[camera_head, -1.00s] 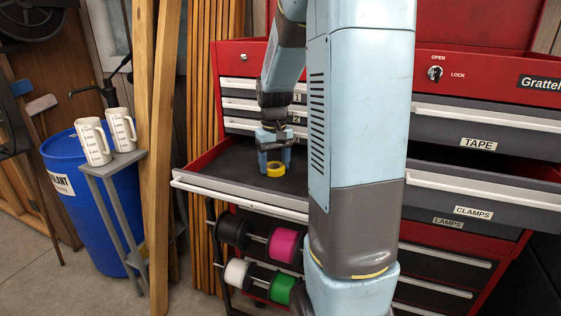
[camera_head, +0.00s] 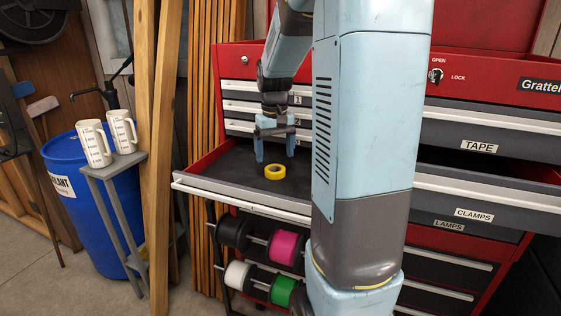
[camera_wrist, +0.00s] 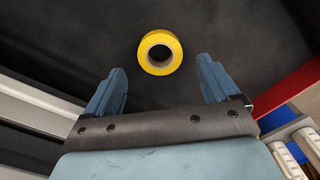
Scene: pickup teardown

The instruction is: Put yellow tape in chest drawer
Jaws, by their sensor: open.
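The yellow tape (camera_head: 274,172) lies flat on the dark floor of an open chest drawer (camera_head: 220,185) on the left side of the red tool chest. In the wrist view the tape (camera_wrist: 160,52) is beyond the fingertips, touching neither finger. My gripper (camera_head: 274,160) is open and empty, above the drawer floor near the tape. In the wrist view my gripper (camera_wrist: 160,75) has its two blue fingers spread wide apart. My own arm hides the middle of the chest.
On the right, a drawer labelled TAPE (camera_head: 480,147) sits above an open drawer labelled CLAMPS (camera_head: 475,214). Spools (camera_head: 285,246) hang below the left drawer. Wooden posts (camera_head: 160,130), a blue barrel (camera_head: 85,190) and a stand with two jugs (camera_head: 123,131) stand at left.

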